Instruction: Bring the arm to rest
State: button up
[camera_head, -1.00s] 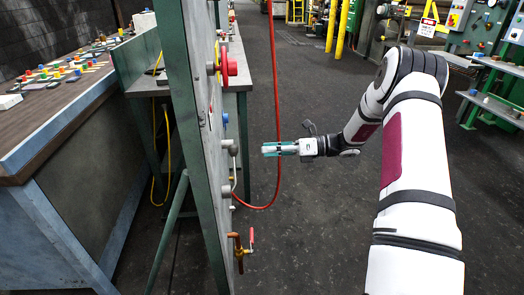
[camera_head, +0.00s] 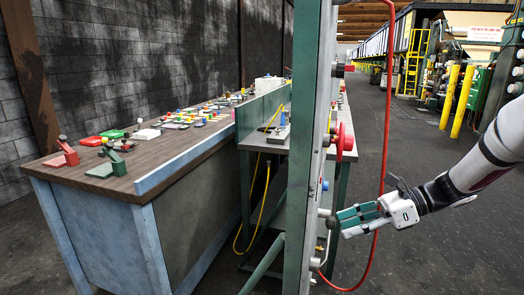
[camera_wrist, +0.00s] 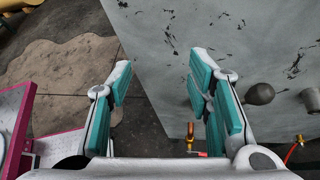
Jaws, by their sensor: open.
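My gripper (camera_head: 345,222) is at the right in the head view, at the end of my white arm (camera_head: 490,155). Its teal-padded fingers point left toward the grey upright panel (camera_head: 318,90). In the wrist view the fingers (camera_wrist: 160,80) stand wide apart with nothing between them. The panel face (camera_wrist: 225,50) fills the upper right of that view. A dark round knob (camera_wrist: 259,94) on it lies just right of the right finger. I cannot tell the exact gap between fingers and panel.
A red hose (camera_head: 386,110) hangs close by my gripper. A red knob (camera_head: 345,142) sticks out of the panel above it. A brass valve (camera_wrist: 217,145) shows low in the wrist view. A workbench (camera_head: 150,180) with several small parts stands left. Open floor (camera_head: 425,200) lies right.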

jog(key=s+a+r+n+g+h, duration=0.1)
jog(key=s+a+r+n+h, duration=0.2)
jog(key=s, duration=0.4)
jog(key=s+a+r+n+g+h, duration=0.1)
jog(key=s+a+r+n+h, duration=0.1)
jog(key=s+n, duration=0.35)
jog(key=s+a+r+n+g+h, duration=0.1)
jog(key=s+a+r+n+h, duration=0.15)
jog(key=s, duration=0.45)
jog(key=s+d+f+n+t+h, duration=0.1)
jog(key=s+d+n+t+h, duration=0.3)
jog(key=s+n, duration=0.85)
notch_tip(320, 180, up, 16)
jog(key=s+d+m+t+h+p, duration=0.1)
jog(key=s+m+p, duration=0.1)
jog(key=p, duration=1.2)
jog(key=shift+s+t, duration=0.3)
